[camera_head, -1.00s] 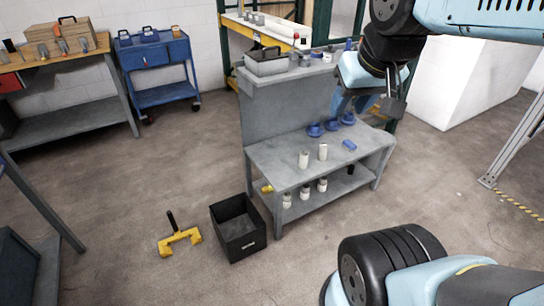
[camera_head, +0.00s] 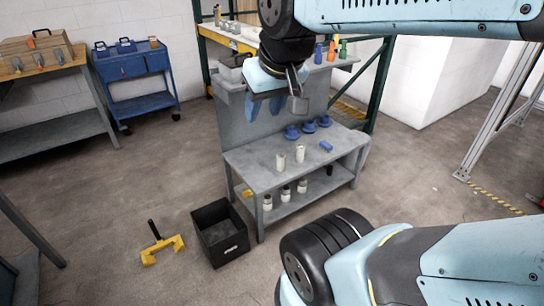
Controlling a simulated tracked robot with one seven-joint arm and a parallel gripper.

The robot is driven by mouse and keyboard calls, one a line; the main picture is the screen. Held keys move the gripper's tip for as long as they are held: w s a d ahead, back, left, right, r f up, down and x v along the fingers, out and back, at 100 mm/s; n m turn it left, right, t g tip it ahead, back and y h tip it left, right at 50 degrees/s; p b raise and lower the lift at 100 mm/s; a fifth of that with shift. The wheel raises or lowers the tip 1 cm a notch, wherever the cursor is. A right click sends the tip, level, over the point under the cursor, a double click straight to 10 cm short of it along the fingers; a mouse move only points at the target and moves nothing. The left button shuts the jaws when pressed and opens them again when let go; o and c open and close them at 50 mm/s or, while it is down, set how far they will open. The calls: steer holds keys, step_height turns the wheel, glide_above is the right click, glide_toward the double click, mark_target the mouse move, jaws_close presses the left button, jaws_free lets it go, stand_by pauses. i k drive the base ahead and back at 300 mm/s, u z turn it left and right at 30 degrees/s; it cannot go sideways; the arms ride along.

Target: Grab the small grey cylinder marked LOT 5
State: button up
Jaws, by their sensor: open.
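Two small pale grey cylinders, one at the left (camera_head: 281,162) and one at the right (camera_head: 300,154), stand upright on the grey workbench top (camera_head: 245,160). Several similar light cylinders with dark parts, one of them at the left (camera_head: 267,203), stand on its lower shelf. No marking is readable, so I cannot tell which is LOT 5. My gripper (camera_head: 262,114) hangs in front of the bench's back panel, above and left of the two cylinders in the picture. It is open and appears empty, apart from them. It hides part of the panel and upper shelf.
Blue round fittings (camera_head: 308,126) and a blue cylinder (camera_head: 326,146) are on the bench top. Coloured bottles (camera_head: 331,50) stand on the upper shelf.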

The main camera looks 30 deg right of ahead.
mark_target(280, 158)
steer(key=u, duration=0.1)
steer(key=i, duration=1)
steer(key=z, duration=0.1)
